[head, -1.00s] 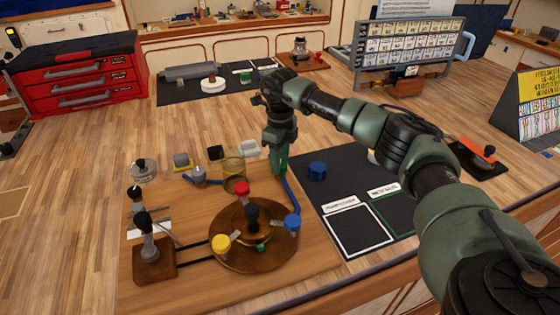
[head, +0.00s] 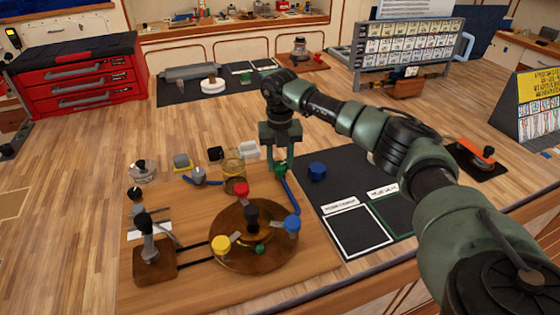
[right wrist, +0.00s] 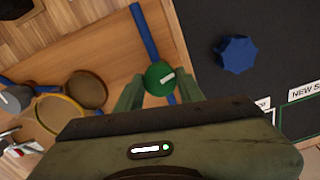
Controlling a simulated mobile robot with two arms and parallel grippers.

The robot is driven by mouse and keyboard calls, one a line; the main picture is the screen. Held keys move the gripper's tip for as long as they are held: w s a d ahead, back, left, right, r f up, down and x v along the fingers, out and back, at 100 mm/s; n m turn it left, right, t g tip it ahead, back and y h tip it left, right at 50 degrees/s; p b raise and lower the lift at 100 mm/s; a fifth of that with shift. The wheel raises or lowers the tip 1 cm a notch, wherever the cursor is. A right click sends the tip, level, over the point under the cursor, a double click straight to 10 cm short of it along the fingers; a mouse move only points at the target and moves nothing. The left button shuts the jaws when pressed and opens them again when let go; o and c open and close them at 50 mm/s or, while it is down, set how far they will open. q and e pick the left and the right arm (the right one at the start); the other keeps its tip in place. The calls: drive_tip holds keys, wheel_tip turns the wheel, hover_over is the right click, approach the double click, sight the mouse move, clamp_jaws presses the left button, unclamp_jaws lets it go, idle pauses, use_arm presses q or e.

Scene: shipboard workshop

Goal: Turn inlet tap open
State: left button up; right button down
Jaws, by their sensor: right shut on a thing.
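The inlet tap looks to be the round green knob (right wrist: 160,78) with a white mark, sitting on a blue pipe (right wrist: 143,30) in the right wrist view. The white mark lies at a slant to the pipe. My right gripper (head: 281,164) points down at the board's back right, with one finger on each side of the knob. Its fingers also show in the right wrist view (right wrist: 159,92), shut on the knob. In the head view the gripper mostly hides the knob. My left gripper is not in view.
The wooden board (head: 190,290) carries a round turntable (head: 240,262) with red, blue and yellow knobs, and a glass bowl (head: 235,170). A loose blue knob (head: 317,171) lies on the dark mat (head: 345,190) to the right. A red toolbox (head: 90,85) stands at the back left.

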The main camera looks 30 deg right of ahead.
sight(280, 164)
drive_tip(key=shift+w+r+m, duration=0.1)
drive_tip(key=shift+r+m, duration=0.05)
drive_tip(key=shift+m, duration=0.95)
drive_tip(key=c, duration=0.9)
unclamp_jaws()
drive_tip(key=shift+r, duration=0.4)
wheel_tip(280, 164, up, 7)
drive_tip(key=shift+f+b, duration=0.1)
drive_tip(key=shift+b, duration=1)
